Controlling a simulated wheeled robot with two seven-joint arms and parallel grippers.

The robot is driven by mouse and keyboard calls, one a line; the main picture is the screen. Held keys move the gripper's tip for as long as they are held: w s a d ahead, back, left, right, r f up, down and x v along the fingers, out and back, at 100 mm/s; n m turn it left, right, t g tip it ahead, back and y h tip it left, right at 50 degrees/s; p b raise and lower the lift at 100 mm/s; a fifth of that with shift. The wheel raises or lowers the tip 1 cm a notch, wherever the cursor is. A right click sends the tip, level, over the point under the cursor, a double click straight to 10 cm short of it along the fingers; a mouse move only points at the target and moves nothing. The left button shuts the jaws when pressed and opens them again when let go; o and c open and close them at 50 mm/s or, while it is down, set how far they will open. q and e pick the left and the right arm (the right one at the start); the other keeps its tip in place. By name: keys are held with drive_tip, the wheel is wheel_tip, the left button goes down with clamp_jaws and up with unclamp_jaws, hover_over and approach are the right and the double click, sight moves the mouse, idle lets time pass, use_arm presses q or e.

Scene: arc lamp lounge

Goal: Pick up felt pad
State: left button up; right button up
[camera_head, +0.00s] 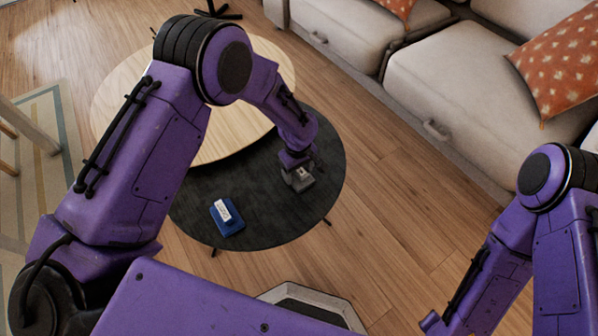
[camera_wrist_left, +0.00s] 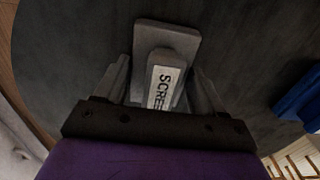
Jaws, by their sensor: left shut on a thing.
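The felt pad (camera_wrist_left: 151,39) shows in the left wrist view as a grey slab with a raised grey block and a white label reading "SCRE", the rest of the word cut off. In the head view it is a small grey shape (camera_head: 299,181) on the dark round table (camera_head: 262,215), partly hidden by my gripper. My left gripper (camera_wrist_left: 160,88) is shut on the pad's raised block, one finger on each side, with the slab at the table surface. Whether it is lifted at all, I cannot tell. My right arm shows at the right, but its gripper is out of view.
A blue pad (camera_head: 228,218) with a white label lies to the left on the dark table; its edge shows in the left wrist view (camera_wrist_left: 298,96). A light wooden round table (camera_head: 118,105) stands behind. A beige sofa (camera_head: 450,95) with orange cushions is at the right.

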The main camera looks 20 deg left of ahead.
use_arm(q)
wheel_tip(320, 180, up, 3)
drive_tip(key=shift+w+f+p, duration=0.1)
drive_tip(key=shift+f+p, duration=0.05)
drive_tip(key=shift+p, duration=0.35)
drive_tip(key=s+d+r+p, duration=0.2)
drive_tip(key=s+r+p, duration=0.2)
drive_tip(key=s+r, duration=0.6)
drive_tip(key=s, duration=0.4)
